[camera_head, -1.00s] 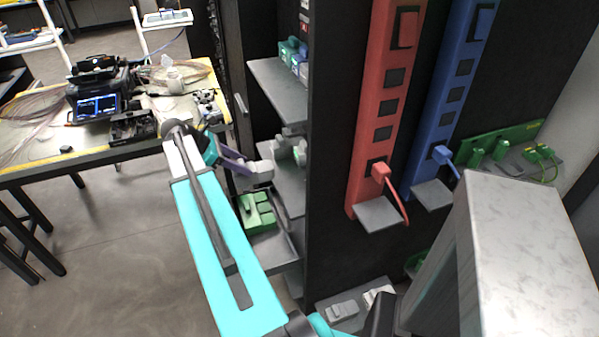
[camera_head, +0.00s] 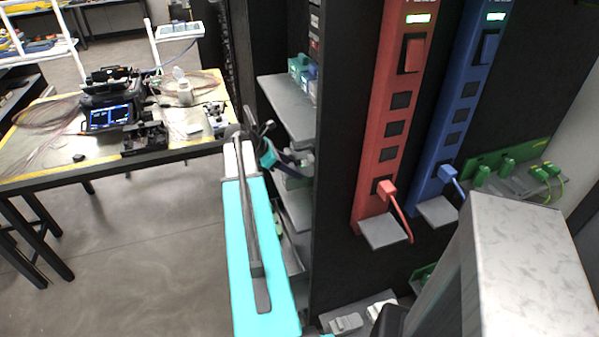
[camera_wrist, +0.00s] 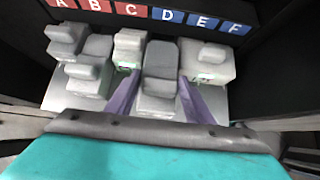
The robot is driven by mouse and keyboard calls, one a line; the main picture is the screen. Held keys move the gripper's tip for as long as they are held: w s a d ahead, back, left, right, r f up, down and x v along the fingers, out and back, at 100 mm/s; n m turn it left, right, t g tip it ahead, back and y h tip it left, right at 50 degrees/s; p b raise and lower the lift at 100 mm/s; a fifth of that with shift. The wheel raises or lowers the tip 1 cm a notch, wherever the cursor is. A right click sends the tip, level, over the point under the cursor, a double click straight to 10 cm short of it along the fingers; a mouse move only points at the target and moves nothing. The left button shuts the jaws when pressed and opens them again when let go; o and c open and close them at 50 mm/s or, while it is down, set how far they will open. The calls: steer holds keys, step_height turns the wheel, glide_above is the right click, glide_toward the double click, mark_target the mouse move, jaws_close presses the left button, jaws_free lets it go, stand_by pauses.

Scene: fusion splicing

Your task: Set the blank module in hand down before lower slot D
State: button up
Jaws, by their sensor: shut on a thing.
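In the wrist view the purple fingers of my gripper (camera_wrist: 160,88) are shut on a grey blank module (camera_wrist: 160,62). It is held between them, below the blue D label (camera_wrist: 167,14). Other grey modules stand to its left (camera_wrist: 66,40) and nearer (camera_wrist: 88,76), with one under C (camera_wrist: 128,45) and one to the right under E and F (camera_wrist: 208,60). Whether the held module touches the shelf or slot is unclear. In the head view my gripper (camera_head: 290,162) is at the rack's open side, and the module is mostly hidden there.
A dark rack panel with a red power strip (camera_head: 393,115) and a blue power strip (camera_head: 458,110) stands right of my arm. A grey shelf (camera_head: 287,105) sits above my gripper. A work table (camera_head: 60,165) with a splicer (camera_head: 108,110) is at left. The floor between is clear.

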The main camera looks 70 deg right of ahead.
steer(key=shift+s+d, duration=0.85)
steer(key=shift+s, duration=0.15)
steer(key=shift+f, duration=0.15)
steer(key=shift+f+p, duration=0.6)
steer(key=shift+f, duration=1.05)
steer(key=o, duration=1.4)
steer(key=shift+r, duration=0.1)
steer(key=b+v, duration=0.2)
steer(key=v, duration=1)
